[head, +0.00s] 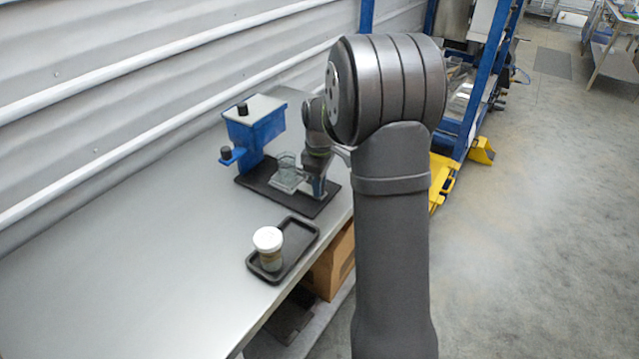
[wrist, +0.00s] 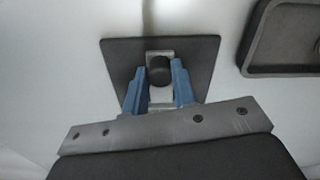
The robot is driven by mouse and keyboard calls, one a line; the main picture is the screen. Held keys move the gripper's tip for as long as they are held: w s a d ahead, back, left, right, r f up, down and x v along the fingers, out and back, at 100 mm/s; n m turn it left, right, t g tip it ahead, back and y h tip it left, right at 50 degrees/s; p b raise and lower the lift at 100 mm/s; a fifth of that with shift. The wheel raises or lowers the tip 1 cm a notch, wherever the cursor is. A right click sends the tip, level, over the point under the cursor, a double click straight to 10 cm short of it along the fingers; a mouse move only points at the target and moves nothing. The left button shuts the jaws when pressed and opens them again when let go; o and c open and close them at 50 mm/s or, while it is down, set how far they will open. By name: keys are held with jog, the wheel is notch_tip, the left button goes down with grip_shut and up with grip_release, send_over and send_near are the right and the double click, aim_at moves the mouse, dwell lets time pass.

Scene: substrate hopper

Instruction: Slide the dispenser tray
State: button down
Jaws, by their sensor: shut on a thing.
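The blue dispenser (head: 255,125) stands on a black base plate (head: 320,207) on the bench. Its clear, see-through tray (head: 285,180) sits low over the plate, on the side toward my arm. My gripper (head: 318,190) is at the outer end of the tray, above the plate. In the wrist view, my gripper's blue fingers (wrist: 158,90) stand on either side of a black knob (wrist: 159,69) on a grey piece and are shut on it. My arm partly hides the gripper in the head view.
A black shallow tray (head: 306,245) holding a white-lidded jar (head: 268,240) lies near the bench's front edge. The black tray's corner also shows in the wrist view (wrist: 252,45). The grey bench (head: 130,265) is clear to the left. A corrugated wall runs behind it.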

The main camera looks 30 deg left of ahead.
aim_at(304, 187)
jog(key=a, duration=0.5)
jog(key=c, duration=1.2)
grip_release()
jog(key=shift+o, duration=0.2)
notch_tip(304, 187, up, 18)
jog(key=shift+f, duration=0.25)
